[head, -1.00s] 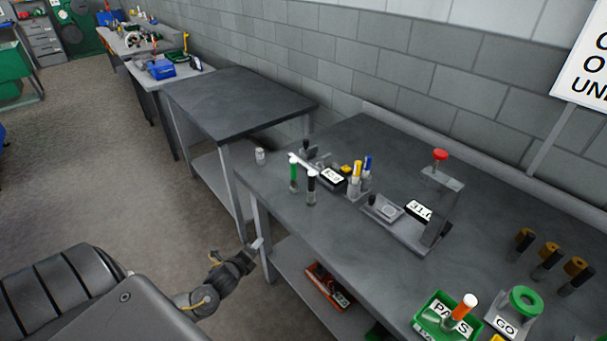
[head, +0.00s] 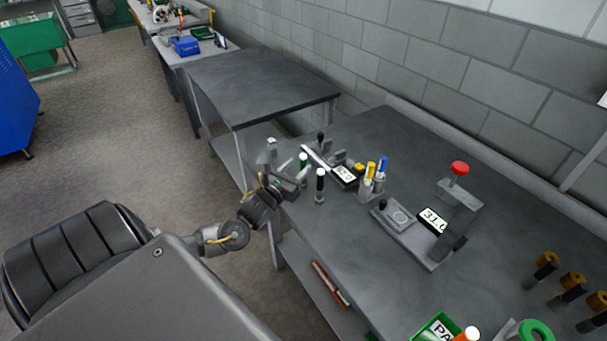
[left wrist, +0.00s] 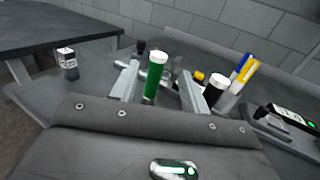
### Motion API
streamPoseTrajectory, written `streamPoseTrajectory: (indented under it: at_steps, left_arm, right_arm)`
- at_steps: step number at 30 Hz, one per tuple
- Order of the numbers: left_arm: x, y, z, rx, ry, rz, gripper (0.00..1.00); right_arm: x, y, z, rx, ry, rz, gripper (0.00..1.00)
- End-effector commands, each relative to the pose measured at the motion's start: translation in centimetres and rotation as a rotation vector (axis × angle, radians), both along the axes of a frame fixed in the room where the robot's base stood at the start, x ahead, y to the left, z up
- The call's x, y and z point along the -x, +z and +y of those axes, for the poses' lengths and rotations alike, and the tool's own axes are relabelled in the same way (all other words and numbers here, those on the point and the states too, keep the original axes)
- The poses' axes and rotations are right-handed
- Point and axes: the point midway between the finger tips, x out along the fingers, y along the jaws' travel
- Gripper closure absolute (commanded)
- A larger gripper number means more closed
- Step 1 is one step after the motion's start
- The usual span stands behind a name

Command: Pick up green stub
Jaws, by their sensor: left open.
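The green stub (left wrist: 152,80) stands upright on the grey bench, a green cylinder with a white top and a pale base. In the left wrist view it shows between the two fingers of my left gripper (left wrist: 161,88), which is open. In the head view the green stub (head: 303,160) is partly hidden behind my left gripper (head: 294,177), which has reached the near left edge of the bench. I cannot tell whether a finger touches the stub. My right gripper is not in view.
A black stub (head: 320,185) with a white top stands close right of the green one. Yellow and blue markers (head: 376,172) stand in a holder behind. A grey cylinder (left wrist: 67,63) stands at the left corner. A press with a red knob (head: 460,169) is further right.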

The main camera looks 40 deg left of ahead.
Motion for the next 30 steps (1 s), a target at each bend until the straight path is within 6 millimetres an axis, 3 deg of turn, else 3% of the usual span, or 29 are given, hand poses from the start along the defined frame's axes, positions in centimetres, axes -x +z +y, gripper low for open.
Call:
streamPoseTrajectory:
  at_steps: [3,11,21,30]
  left_arm:
    - [-1.3,0.1,0.3,0.001,0.001,0.000,0.54]
    - [-2.0,0.0,0.5,0.001,0.003,0.002,0.54]
    - [-6.2,-0.1,1.5,0.002,0.004,0.002,0.54]
    - [-6.7,-0.4,1.5,0.002,0.003,0.002,0.54]
  right_arm:
    - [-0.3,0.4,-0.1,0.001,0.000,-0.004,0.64]
    - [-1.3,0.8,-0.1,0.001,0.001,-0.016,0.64]
    - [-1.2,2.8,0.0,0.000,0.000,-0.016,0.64]
    - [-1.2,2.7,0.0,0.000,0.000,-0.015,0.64]
